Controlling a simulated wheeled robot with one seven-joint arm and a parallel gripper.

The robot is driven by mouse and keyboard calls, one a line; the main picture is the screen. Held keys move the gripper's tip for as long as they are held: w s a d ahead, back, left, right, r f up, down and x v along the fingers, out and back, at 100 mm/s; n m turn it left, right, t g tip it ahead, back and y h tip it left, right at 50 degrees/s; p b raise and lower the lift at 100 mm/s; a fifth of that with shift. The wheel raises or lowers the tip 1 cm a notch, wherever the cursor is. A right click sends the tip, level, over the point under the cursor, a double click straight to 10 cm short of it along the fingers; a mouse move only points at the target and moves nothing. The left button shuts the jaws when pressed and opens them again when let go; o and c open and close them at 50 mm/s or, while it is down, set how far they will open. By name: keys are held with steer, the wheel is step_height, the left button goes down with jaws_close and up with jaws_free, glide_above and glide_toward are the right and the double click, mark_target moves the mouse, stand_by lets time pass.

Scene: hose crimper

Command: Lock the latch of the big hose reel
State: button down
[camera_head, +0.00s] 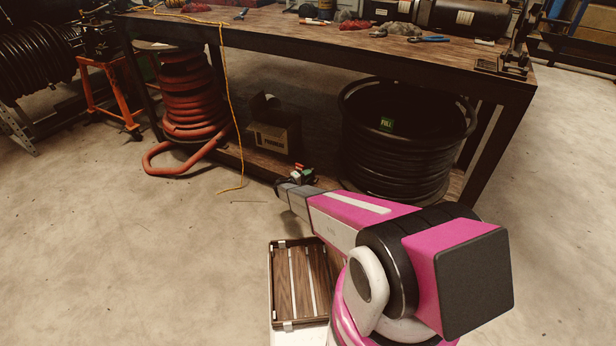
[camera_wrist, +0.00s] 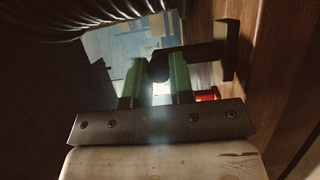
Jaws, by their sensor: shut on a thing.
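A big black hose reel (camera_head: 405,150) with a green label stands under the workbench. Its dark ribbed side also shows at the upper left of the wrist view (camera_wrist: 70,20). A dark latch bar (camera_wrist: 204,53) sticks out from a plate on the wooden surface at the right of the wrist view. My gripper (camera_wrist: 158,68) has its green fingers closed around the rounded end of this bar. In the head view my gripper (camera_head: 302,174) is small, beside the lower shelf edge left of the reel. The latch cannot be made out there.
The workbench (camera_head: 310,32) holds tools and rags on top. A cardboard box (camera_head: 274,128) sits on its lower shelf. A red hose coil (camera_head: 188,95) is at the left, with a yellow cord (camera_head: 228,90) hanging nearby. The floor at the left front is clear.

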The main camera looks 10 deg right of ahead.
stand_by(0.3)
steer(key=c, duration=1)
jaws_free()
steer(key=v, duration=1.1)
steer(key=shift+w, duration=0.1)
